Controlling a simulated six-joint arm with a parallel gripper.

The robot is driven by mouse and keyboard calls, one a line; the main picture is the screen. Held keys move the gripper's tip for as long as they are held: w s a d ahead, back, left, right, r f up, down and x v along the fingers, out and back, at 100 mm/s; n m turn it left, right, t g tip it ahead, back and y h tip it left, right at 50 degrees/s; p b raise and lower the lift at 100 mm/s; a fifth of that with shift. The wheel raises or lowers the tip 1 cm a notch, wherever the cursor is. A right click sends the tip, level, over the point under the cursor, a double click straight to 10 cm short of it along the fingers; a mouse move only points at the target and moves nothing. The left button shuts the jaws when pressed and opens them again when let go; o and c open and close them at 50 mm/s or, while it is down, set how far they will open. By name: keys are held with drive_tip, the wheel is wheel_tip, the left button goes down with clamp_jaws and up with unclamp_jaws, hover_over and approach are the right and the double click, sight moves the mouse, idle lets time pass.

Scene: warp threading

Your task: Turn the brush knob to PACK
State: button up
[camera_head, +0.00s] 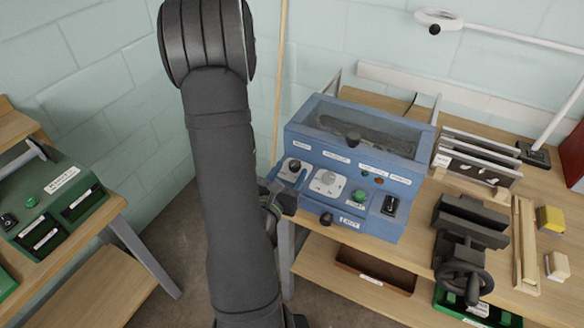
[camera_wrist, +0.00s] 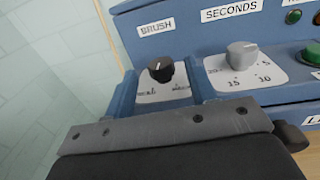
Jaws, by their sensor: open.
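The brush knob (camera_wrist: 160,70) is a small black knob with a white mark on a white plate, under the label BRUSH (camera_wrist: 157,27). In the head view the knob (camera_head: 294,166) sits at the left of the blue machine's (camera_head: 405,172) sloping front panel. In the head view my gripper (camera_head: 280,195) is partly hidden behind my arm. I cannot tell whether it touches the knob.
A green button (camera_head: 357,197) and a black switch (camera_head: 390,205) are farther right on the panel. A dark vise (camera_head: 470,222) stands on the bench at right. Pale block wall is at left.

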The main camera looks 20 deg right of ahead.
drive_tip(key=shift+v, duration=2.55)
drive_tip(key=shift+w, duration=0.1)
drive_tip(key=w+a+m+g+h, duration=0.3)
drive_tip(key=a+m+g, duration=0.2)
drive_tip(key=a+g, duration=0.1)
drive_tip(key=w+a+m+g+h, duration=0.2)
drive_tip(key=a+m+g+h, duration=0.15)
drive_tip(key=a+g, duration=0.3)
drive_tip(key=shift+m, duration=0.25)
drive_tip(key=d, duration=0.5)
drive_tip(key=w+d, duration=0.1)
drive_tip(key=d, duration=1.1)
drive_tip(key=shift+w, duration=0.3)
drive_tip(key=c, duration=1)
